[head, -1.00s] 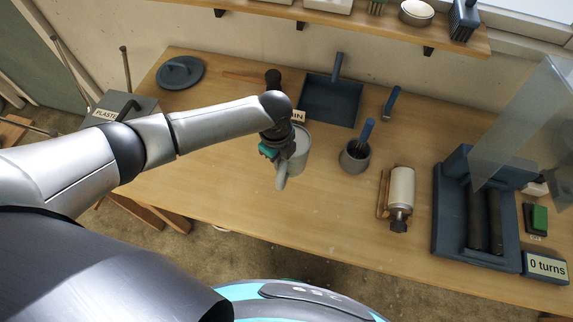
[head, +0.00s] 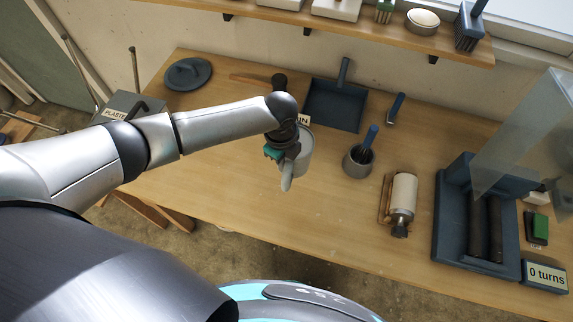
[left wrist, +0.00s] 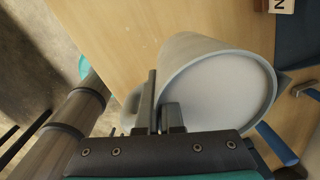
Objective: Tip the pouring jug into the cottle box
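The pouring jug (head: 304,152) is light grey and stands upright at the middle of the workbench, partly hidden by my left gripper (head: 281,154). In the left wrist view the jug (left wrist: 192,52) fills the middle, with a pale round surface inside its rim. The fingers of my left gripper (left wrist: 159,108) are close together at the jug's handle (left wrist: 130,112) and look shut on it. I cannot tell whether the jug touches the bench. I cannot make out a cottle box; my left arm hides part of the bench. My right gripper is out of view.
Behind the jug are a half-hidden sign (head: 304,120) and a dark blue dustpan (head: 334,106). To the right are a grey pot (head: 357,163) with a blue-handled tool, a cream cylinder (head: 402,193) and a dark roller machine (head: 470,225). The bench front is clear.

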